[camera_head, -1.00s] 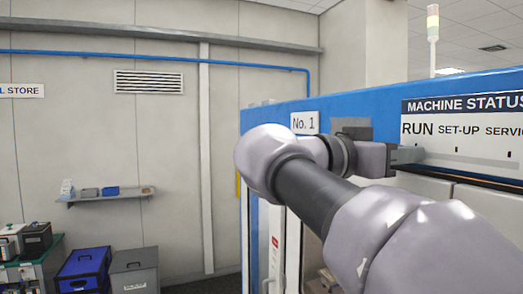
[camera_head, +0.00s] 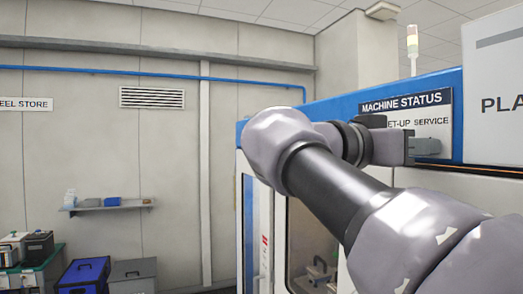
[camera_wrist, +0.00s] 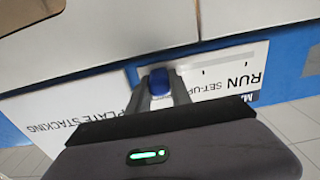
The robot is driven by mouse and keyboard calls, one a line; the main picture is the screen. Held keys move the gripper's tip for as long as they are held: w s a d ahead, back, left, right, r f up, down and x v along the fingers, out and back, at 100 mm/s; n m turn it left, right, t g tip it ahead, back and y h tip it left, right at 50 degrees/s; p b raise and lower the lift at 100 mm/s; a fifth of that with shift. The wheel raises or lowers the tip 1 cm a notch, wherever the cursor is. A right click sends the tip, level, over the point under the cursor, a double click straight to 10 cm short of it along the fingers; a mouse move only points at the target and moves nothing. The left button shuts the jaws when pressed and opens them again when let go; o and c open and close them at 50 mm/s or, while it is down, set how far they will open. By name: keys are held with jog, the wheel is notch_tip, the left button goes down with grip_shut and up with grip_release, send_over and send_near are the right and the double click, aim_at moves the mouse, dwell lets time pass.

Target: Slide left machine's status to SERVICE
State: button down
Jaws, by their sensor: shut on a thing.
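The machine status sign (camera_head: 400,106) is on the blue top of the machine; the words SET-UP and SERVICE show in part, and RUN is hidden behind my arm. My gripper (camera_head: 428,146) is below the word SERVICE. In the wrist view the sign (camera_wrist: 225,75) appears upside down, with RUN at its right end and SET-UP beside it. There my gripper (camera_wrist: 160,88) is shut on a blue knob (camera_wrist: 160,80) near the sign's left end, at the SERVICE side. My fingers hide the word SERVICE there.
A white plate stacking sign (camera_head: 495,90) adjoins on the right. A signal light (camera_head: 412,48) stands above the machine. A wall shelf (camera_head: 108,205) and a blue box (camera_head: 82,276) are at far left, away from my arm.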

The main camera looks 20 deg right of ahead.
jog(key=c, duration=1.4)
grip_release()
jog(key=shift+o, duration=1.2)
jog(key=shift+s, duration=0.25)
jog(key=shift+w, duration=0.1)
